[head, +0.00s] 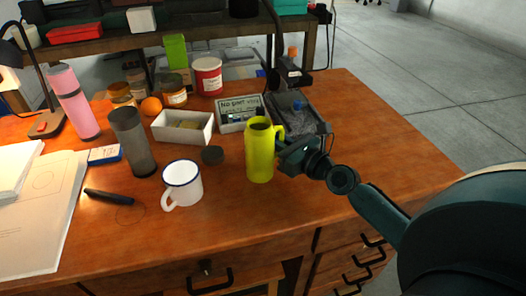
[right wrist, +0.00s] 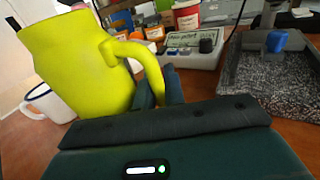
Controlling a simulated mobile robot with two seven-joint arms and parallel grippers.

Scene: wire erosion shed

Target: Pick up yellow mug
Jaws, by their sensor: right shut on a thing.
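The yellow mug (head: 260,152) is tall, with a handle on its right side, and stands upright at the right part of the wooden desk. My right gripper (head: 284,148) reaches in from the right and is shut on the mug's handle. In the right wrist view the yellow mug (right wrist: 80,65) fills the upper left, and its handle runs down between the fingers of my right gripper (right wrist: 160,88). The fingertips are partly hidden by the handle and the gripper body. I cannot tell whether the mug's base touches the desk. My left gripper is not in view.
A white enamel mug (head: 183,184) stands left of the yellow mug. The desk front (head: 230,232) is clear.

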